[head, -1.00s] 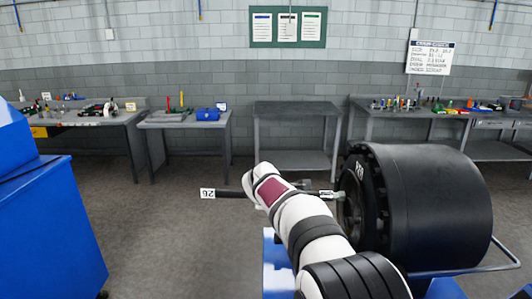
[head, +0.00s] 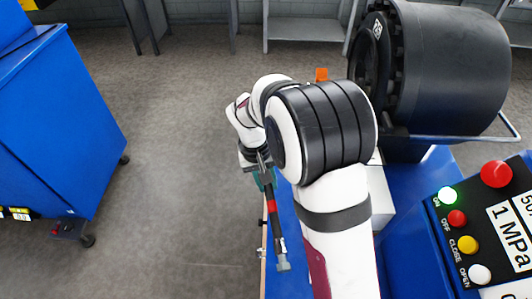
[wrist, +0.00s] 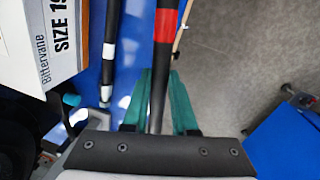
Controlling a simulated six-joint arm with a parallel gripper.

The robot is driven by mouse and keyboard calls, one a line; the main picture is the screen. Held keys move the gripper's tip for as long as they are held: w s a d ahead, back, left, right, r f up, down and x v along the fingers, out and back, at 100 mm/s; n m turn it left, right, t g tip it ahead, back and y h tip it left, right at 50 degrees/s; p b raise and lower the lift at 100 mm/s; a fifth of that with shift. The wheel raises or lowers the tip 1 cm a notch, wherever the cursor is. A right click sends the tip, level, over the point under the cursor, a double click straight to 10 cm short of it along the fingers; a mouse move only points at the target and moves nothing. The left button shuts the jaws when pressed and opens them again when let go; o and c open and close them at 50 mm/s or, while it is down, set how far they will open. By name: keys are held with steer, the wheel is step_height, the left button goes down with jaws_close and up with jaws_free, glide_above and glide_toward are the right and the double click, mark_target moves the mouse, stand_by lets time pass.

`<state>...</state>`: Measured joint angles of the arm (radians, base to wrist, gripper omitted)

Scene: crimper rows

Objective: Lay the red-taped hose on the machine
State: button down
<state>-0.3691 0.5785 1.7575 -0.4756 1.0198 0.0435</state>
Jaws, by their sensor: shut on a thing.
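The red-taped hose (head: 277,232) is black with a red band and a metal fitting at its near end. My gripper (head: 262,173) is shut on it, left of the blue bench front. In the wrist view the hose (wrist: 158,85) runs between the green finger pads of my gripper (wrist: 161,92), with its red band beyond the tips. The machine (head: 450,70), a large black drum with a ring face, stands at the upper right, apart from the hose. My arm hides part of the bench.
Another black hose with white bands (wrist: 109,55) lies on blue beside a labelled box (wrist: 60,35). A control panel (head: 480,225) with coloured buttons is at the lower right. A blue cabinet (head: 60,120) on wheels stands left. Grey floor (head: 180,170) between is clear.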

mark_target(279, 205)
steer(key=shift+w+d+f+m+y, duration=0.2)
steer(key=shift+d+f+m+y, duration=0.35)
steer(key=shift+f, duration=0.85)
steer(key=shift+w+d+f+m+y, duration=0.35)
steer(key=shift+d+f, duration=0.35)
steer(key=shift+f, duration=0.75)
steer(key=shift+w+d+f+m+y, duration=0.15)
steer(key=shift+d+f+y, duration=0.45)
steer(key=shift+f, duration=0.8)
steer(key=shift+f, duration=0.4)
steer(key=c, duration=0.6)
jaws_free()
steer(key=shift+r, duration=3.05)
steer(key=shift+s, duration=0.1)
